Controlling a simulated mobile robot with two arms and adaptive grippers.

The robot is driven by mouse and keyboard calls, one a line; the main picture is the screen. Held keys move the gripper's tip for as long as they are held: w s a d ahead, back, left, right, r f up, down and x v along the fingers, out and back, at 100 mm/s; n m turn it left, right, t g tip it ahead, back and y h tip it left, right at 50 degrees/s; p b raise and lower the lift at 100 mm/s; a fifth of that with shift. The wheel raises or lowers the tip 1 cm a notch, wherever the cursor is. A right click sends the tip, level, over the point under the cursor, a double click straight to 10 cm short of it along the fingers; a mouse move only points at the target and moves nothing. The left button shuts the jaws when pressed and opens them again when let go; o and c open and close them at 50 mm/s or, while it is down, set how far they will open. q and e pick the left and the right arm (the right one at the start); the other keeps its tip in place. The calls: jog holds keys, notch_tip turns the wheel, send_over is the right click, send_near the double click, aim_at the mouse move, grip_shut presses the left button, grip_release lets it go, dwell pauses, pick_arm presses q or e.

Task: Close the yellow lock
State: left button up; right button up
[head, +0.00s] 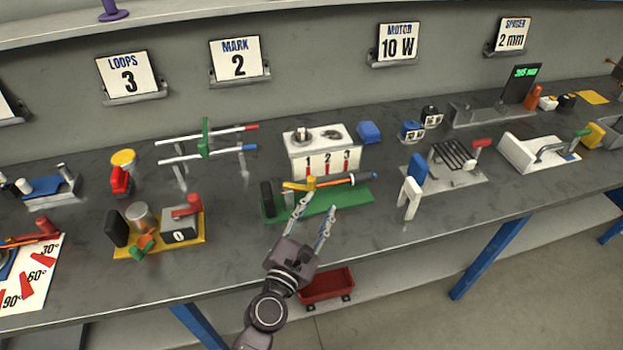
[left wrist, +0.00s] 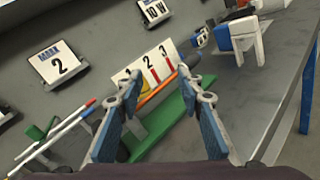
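The yellow lock (head: 312,183) sits on a green base (head: 345,197) near the middle of the bench. An orange rod with a blue end (head: 362,177) runs through this fixture, and a black block (head: 267,198) stands at its left end. My left gripper (head: 318,205) is open over the front of the green base, with its left fingertip close to the yellow lock; I cannot tell if they touch. In the left wrist view the open fingers (left wrist: 163,84) span the orange rod, and the left finger partly hides the yellow lock (left wrist: 143,86). My right gripper is out of view.
A white box numbered 1 to 3 (head: 320,158) stands right behind the fixture. A white and blue clamp (head: 412,190) is to the right, and a yellow plate with a red-handled device (head: 180,232) to the left. Bare bench lies in front.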

aim_at(311, 184)
pick_arm(q)
jog(key=w+n+y, duration=0.1)
jog(key=w+n, duration=0.1)
jog(key=w, duration=0.1)
jog(key=w+a+n+y, duration=0.1)
jog(key=w+n, duration=0.1)
jog(key=w, duration=0.1)
jog(key=w+a+f+n+y+p, duration=0.1)
jog(key=w+n, duration=0.2)
jog(key=w, duration=0.1)
jog(key=shift+a+t, duration=0.1)
jog(key=shift+t, duration=0.3)
grip_shut()
